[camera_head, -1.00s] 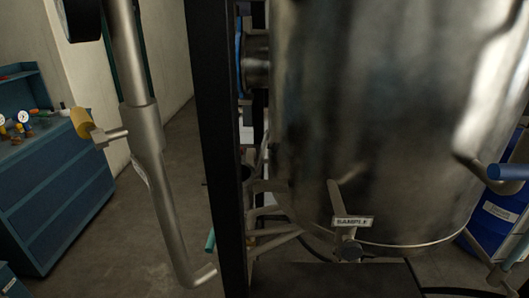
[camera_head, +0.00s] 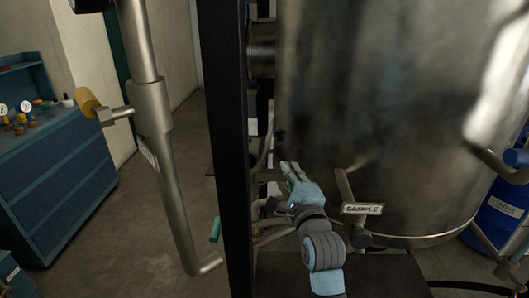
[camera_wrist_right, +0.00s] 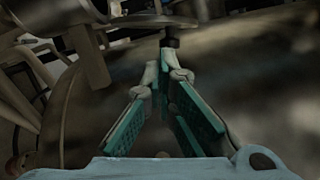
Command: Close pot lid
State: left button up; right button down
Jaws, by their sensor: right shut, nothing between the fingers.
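The large steel pot (camera_head: 385,110) fills the right of the head view; its top is cut off, and I cannot make out its lid. My right gripper (camera_head: 289,168) is in front of the pot's lower left wall, pointing up and away. In the right wrist view the gripper's teal-padded fingers (camera_wrist_right: 167,62) converge and are shut with nothing between them. Just beyond the tips is a dark stub under a thin pale disc (camera_wrist_right: 155,21); I cannot tell whether they touch. The curved metal surface behind is dim. My left gripper is not in view.
A black upright post (camera_head: 226,150) stands left of the pot, with a steel pipe (camera_head: 165,170) and yellow-handled valve (camera_head: 89,102) further left. A SAMPLE tag (camera_head: 362,209) hangs low at the pot. A blue cabinet (camera_head: 62,170) and a blue drum (camera_head: 503,215) stand behind.

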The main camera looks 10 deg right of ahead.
jog(key=w, duration=0.9)
jog(key=shift+w+d+r, duration=0.2)
jog(key=shift+w, duration=0.2)
